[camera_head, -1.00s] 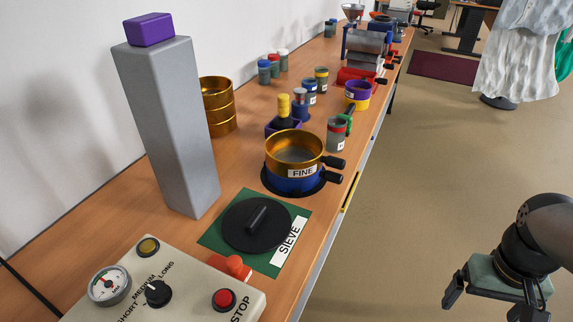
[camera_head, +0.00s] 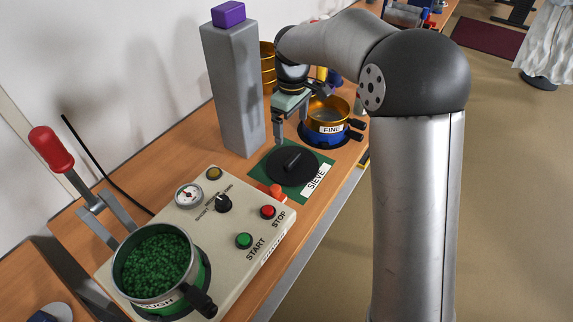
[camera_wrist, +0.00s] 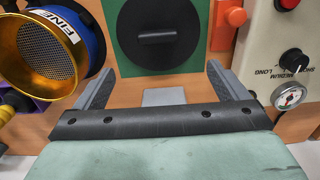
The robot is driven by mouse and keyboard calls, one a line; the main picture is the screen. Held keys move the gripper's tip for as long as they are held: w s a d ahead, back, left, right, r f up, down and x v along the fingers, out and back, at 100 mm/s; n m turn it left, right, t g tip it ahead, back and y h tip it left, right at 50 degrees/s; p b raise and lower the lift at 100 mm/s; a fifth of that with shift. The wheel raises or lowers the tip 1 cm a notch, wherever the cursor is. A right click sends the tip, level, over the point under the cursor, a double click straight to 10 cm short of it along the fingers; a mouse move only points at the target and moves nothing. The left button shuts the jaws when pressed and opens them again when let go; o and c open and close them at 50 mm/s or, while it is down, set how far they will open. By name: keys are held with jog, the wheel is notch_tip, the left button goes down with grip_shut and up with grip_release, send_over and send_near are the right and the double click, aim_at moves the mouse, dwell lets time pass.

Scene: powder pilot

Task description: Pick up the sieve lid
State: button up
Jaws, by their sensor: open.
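The sieve lid is a black round disc (camera_head: 297,166) with a raised bar handle, lying flat on a green mat (camera_head: 327,161) marked SIEVE. It also shows in the wrist view at the top centre (camera_wrist: 135,50), with its handle running left to right. My gripper (camera_head: 290,128) is above and behind the lid, near the grey column. In the wrist view my gripper (camera_wrist: 155,80) has its two fingers spread wide with nothing between them. The lid lies beyond the fingertips, apart from them.
A gold sieve marked FINE in a blue base (camera_head: 328,120) stands just behind the lid. A grey column (camera_head: 235,95) with a purple block (camera_head: 228,14) on top stands left of it. A control panel (camera_head: 185,235) with buttons and a pot of green granules (camera_head: 152,265) is in front.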

send_over(293, 158)
jog(key=f, duration=0.6)
jog(key=shift+a+f, duration=0.3)
jog(key=shift+w+d+f+p, duration=0.1)
jog(key=shift+d+f+p, duration=0.1)
jog(key=shift+f, duration=1.15)
jog(key=shift+d+f+p, duration=0.1)
jog(key=shift+f+p, duration=0.05)
jog(key=shift+f, duration=1.2)
jog(key=c, duration=1.1)
